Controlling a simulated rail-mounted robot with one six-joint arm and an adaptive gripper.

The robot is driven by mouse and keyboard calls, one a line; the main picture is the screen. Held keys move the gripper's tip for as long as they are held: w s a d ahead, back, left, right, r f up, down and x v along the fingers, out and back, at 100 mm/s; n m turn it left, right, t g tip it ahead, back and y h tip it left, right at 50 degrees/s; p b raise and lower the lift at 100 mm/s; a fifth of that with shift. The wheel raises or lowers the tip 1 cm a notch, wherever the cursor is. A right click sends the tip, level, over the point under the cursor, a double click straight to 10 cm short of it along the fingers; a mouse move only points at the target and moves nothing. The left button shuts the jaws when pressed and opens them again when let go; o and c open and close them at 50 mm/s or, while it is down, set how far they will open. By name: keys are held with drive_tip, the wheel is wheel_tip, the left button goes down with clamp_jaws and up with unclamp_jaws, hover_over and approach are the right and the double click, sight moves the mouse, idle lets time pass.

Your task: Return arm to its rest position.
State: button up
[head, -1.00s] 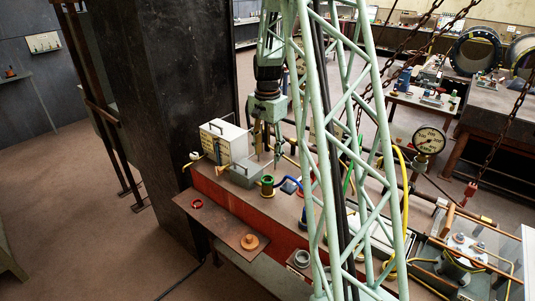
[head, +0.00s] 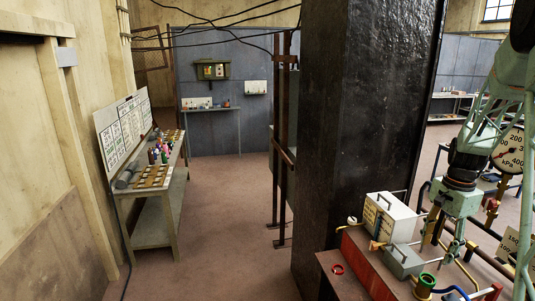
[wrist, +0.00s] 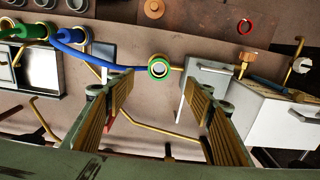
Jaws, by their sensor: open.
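My arm comes in at the right of the head view and hangs down. My gripper (head: 445,242) points down above the bench, just right of the white box (head: 387,219). In the wrist view my gripper (wrist: 158,92) shows two ribbed fingers well apart with nothing between the tips. A green-rimmed cylinder (wrist: 158,67) shows just beyond the gap, apart from both fingers. The same cylinder (head: 425,286) stands below the gripper in the head view.
A grey box (head: 404,262) with a handle sits close beside the gripper. A dark pillar (head: 355,130) rises behind the bench. A pressure gauge (head: 510,150) is at the right. A blue hose (wrist: 95,62) runs to the cylinder. Open floor (head: 225,230) lies left.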

drive_tip(key=s+a+r+n+t+b, duration=0.1)
drive_tip(key=s+a+r+n+b, duration=0.1)
drive_tip(key=s+a+r, duration=0.35)
drive_tip(key=s+a+r+n+b, duration=0.25)
drive_tip(key=a+r, duration=0.35)
drive_tip(key=a, duration=0.5)
drive_tip(key=s+a+r+n+t+b, duration=0.1)
drive_tip(key=s+a+r+n+b, duration=0.15)
drive_tip(key=s+a+r, duration=0.4)
drive_tip(key=s+a+f+n+t+b, duration=0.1)
drive_tip(key=s+a+n+b, duration=0.2)
drive_tip(key=s+a, duration=0.5)
drive_tip(key=s+a+f+n+t+b, duration=0.1)
drive_tip(key=s+a+n, duration=0.5)
drive_tip(key=s, duration=1)
drive_tip(key=shift+s+a+f+b, duration=0.15)
drive_tip(key=shift+a+f+b, duration=0.65)
drive_tip(key=shift+a, duration=0.55)
drive_tip(key=shift+d+r, duration=0.15)
